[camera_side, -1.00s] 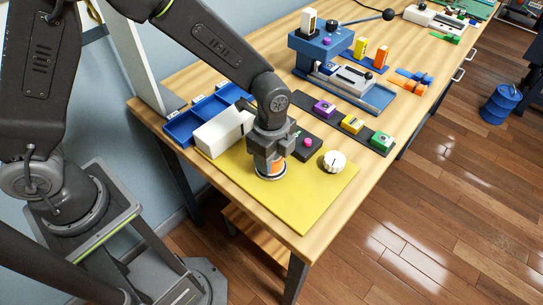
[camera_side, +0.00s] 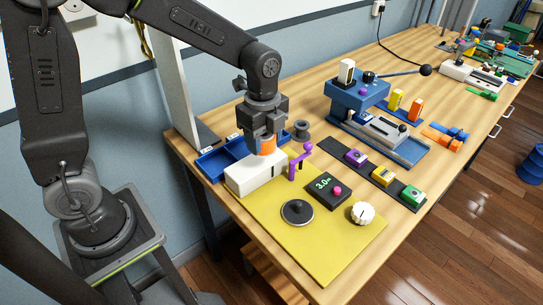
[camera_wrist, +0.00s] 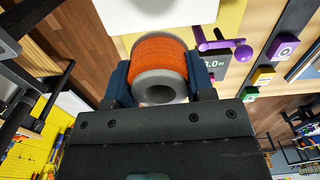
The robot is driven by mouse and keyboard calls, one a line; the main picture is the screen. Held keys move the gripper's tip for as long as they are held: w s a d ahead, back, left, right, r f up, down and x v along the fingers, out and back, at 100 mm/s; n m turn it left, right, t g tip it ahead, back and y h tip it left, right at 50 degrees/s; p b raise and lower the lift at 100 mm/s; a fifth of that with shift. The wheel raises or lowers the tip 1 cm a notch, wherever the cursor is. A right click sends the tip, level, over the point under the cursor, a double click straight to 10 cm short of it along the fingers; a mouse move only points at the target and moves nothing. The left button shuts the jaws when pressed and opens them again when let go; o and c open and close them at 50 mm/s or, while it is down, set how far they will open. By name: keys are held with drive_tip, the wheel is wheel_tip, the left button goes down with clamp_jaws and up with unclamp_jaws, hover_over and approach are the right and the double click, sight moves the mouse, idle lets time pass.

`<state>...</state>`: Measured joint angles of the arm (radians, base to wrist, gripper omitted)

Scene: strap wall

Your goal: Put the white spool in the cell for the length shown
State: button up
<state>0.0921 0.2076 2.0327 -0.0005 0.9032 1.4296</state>
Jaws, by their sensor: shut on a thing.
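My gripper (camera_side: 266,141) is shut on a spool wound with orange strap (camera_side: 267,149), raised over the white box (camera_side: 240,180). In the wrist view the spool (camera_wrist: 160,52) sits between both fingers, with a pale grey flange and an open centre hole. No plainly white spool shows. The blue tray with cells (camera_side: 210,166) stands behind the white box; its cell labels are too small to read. The black display (camera_side: 327,190) reads 3.0 with a small unit after it. A dark grey spool (camera_side: 301,130) stands on the table behind the purple crank (camera_side: 299,160).
The yellow mat (camera_side: 290,245) holds a dark round disc (camera_side: 297,211) and a white knob (camera_side: 362,213). A black strip (camera_side: 384,177) with purple, yellow and green blocks lies to the right. A blue lever machine (camera_side: 360,95) stands behind it.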

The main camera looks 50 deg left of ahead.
drive_tip(key=w+a+f+n, duration=0.15)
drive_tip(key=w+a, duration=0.25)
drive_tip(key=a, duration=0.8)
hover_over(245, 152)
wheel_tip(245, 152, down, 7)
drive_tip(key=shift+r, duration=0.2)
drive_tip(key=shift+f, duration=2.05)
drive_tip(key=shift+f, duration=0.15)
drive_tip(key=o, duration=0.7)
